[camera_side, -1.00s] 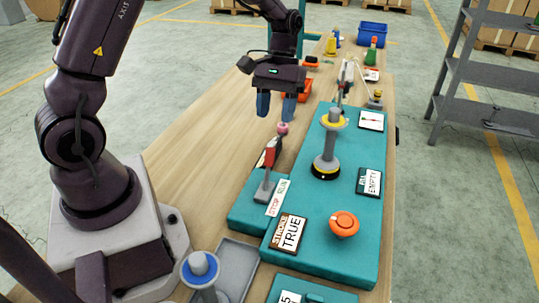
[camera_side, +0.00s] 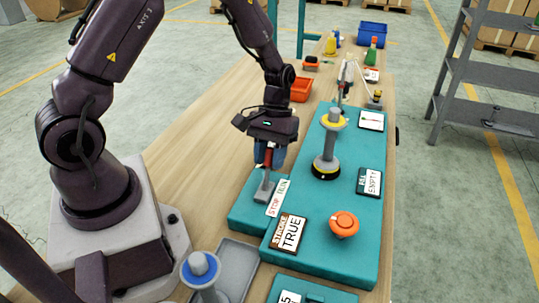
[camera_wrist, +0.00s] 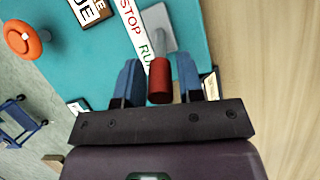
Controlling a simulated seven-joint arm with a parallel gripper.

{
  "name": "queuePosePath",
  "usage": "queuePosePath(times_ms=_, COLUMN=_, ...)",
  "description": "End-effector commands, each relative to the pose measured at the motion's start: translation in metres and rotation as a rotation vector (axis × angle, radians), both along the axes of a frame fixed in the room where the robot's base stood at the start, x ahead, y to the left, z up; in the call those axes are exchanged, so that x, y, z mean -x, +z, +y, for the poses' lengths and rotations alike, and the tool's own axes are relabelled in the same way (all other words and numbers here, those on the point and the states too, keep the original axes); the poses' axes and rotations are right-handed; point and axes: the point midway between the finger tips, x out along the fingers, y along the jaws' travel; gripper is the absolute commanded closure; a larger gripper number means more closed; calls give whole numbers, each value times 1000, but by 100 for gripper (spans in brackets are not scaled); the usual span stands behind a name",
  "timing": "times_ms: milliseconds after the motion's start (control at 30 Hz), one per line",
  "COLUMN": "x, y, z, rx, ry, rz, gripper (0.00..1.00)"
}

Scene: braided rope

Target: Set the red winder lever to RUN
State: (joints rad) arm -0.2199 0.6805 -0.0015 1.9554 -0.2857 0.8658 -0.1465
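The red winder lever (camera_side: 268,157) stands on a grey base plate (camera_side: 264,194) on the teal bench unit, beside a label (camera_side: 278,198) reading STOP and RUN. In the wrist view the lever's red handle (camera_wrist: 159,82) sits between my two blue fingers, with a narrow gap on each side. My gripper (camera_wrist: 156,82) is open around the handle, pointing down in the side view (camera_side: 270,158). The upper end of the handle is hidden behind my gripper in the side view. I cannot tell which setting the lever stands at.
A grey post with a yellow ring (camera_side: 327,150) stands right of the lever. A blue-topped post (camera_side: 200,268) stands at the front. An orange bin (camera_side: 300,89) is behind. Bare wood lies left of the unit.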

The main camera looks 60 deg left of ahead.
Motion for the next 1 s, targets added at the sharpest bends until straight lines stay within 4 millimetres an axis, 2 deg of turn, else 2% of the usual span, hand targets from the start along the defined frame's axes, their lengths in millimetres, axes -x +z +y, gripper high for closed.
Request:
queuePosePath(times_ms=33, x=0, y=0, z=0, rx=0, ry=0, rz=0, gripper=77)
queuePosePath(times_ms=133, x=0, y=0, z=0, rx=0, ry=0, rz=0, gripper=100)
queuePosePath(times_ms=567, x=3, y=3, z=-3, rx=-40, ry=-1, rz=-40, gripper=100)
queuePosePath(times_ms=1000, x=21, y=9, z=-22, rx=-261, ry=-7, rz=-264, gripper=100)
